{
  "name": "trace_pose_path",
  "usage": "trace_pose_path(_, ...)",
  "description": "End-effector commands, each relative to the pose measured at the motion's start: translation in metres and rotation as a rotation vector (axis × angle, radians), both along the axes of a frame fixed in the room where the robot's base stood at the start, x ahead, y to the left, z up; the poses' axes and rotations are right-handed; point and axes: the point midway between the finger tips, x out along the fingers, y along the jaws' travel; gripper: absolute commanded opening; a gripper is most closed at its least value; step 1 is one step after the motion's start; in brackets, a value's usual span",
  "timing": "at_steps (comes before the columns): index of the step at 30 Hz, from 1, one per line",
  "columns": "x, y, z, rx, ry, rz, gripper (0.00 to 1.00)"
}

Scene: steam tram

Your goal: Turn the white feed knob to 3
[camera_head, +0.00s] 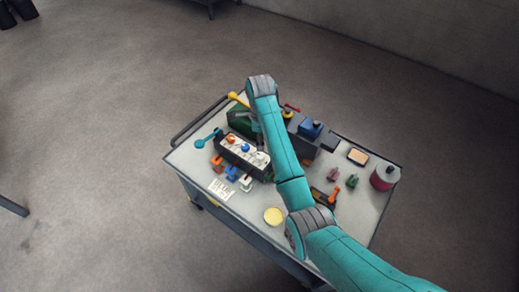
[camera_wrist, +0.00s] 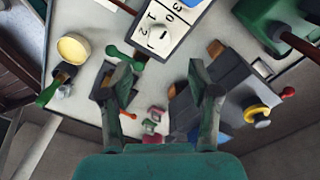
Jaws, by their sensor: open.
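The white feed knob (camera_head: 261,158) is at the right end of a pale dial plate (camera_head: 239,150) on a dark box, in line with an orange knob (camera_head: 231,140) and a blue knob (camera_head: 245,147). In the wrist view the white knob (camera_wrist: 163,36) is at the top centre, with the digits 1, 2, 3 and 0 around it. I cannot tell clearly which digit it points to. My gripper (camera_wrist: 160,76) is open and empty, its fingertips below the knob in the picture and apart from it. In the head view my arm hides most of the gripper.
The cart top (camera_head: 205,160) also carries orange, blue and white loose pieces in front of the box, a paper card (camera_head: 221,189), a yellow round dish (camera_head: 273,216), a green box (camera_head: 240,121) and a crimson canister (camera_head: 384,177). A teal-handled tool (camera_head: 206,139) lies left.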

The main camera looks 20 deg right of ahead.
Motion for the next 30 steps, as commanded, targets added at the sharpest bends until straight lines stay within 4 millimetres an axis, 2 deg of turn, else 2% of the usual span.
trace_pose_path(9,-0.001,0.0,-0.057,0.0,0.002,0.001,0.62)
trace_pose_path(15,0.0,0.0,-0.081,0.0,0.001,0.001,0.62)
trace_pose_path(21,0.0,0.0,-0.09,0.0,-0.001,0.001,0.62)
trace_pose_path(28,0.0,0.0,-0.091,0.0,-0.001,0.001,0.62)
trace_pose_path(29,0.0,0.0,-0.091,0.0,-0.001,0.001,0.59)
trace_pose_path(30,0.0,0.0,-0.091,0.0,-0.001,0.001,0.49)
